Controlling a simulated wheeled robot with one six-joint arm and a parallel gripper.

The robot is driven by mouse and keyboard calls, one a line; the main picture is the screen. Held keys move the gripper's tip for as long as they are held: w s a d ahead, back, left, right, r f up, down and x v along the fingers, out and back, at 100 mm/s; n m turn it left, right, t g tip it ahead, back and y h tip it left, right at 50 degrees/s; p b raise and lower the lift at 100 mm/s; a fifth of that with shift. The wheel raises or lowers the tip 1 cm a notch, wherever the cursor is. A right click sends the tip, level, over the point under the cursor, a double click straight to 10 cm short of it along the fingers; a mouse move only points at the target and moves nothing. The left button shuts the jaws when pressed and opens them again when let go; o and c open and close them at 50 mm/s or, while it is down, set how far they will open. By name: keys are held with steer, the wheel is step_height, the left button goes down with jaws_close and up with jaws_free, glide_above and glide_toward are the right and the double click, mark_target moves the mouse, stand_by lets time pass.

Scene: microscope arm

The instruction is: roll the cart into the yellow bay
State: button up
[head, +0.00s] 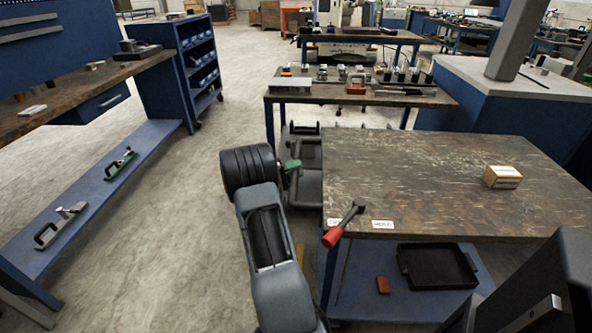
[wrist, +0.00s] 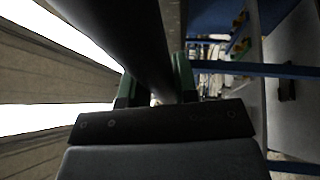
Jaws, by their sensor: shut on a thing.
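The cart (head: 308,187) is a dark grey, low trolley with shelves. It stands on the floor in the middle of the head view, against the left side of the near workbench and partly hidden by it and by my arm. My gripper (head: 292,167) has green fingers and is at the cart's near left side. In the wrist view the green fingers of my gripper (wrist: 153,92) are closed around a thick dark bar (wrist: 115,35), which looks like the cart's handle. A short yellow strip (head: 300,256) shows on the floor beside my arm; the rest of the bay is hidden.
A second bench (head: 285,97) stands behind the cart. A long bench (head: 60,105) lines the left. The floor (head: 170,230) between is clear.

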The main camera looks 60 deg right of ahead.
steer(key=shift+r, duration=0.1)
jaws_close()
steer(key=shift+w+a+b, duration=0.15)
steer(key=shift+w+b, duration=0.1)
steer(key=shift+b, duration=0.1)
steer(key=shift+w+a, duration=0.3)
steer(key=shift+w, duration=0.2)
steer(key=shift+o, duration=1)
jaws_free()
steer(key=o, duration=0.4)
steer(key=shift+s+d, duration=0.15)
steer(key=shift+s, duration=0.05)
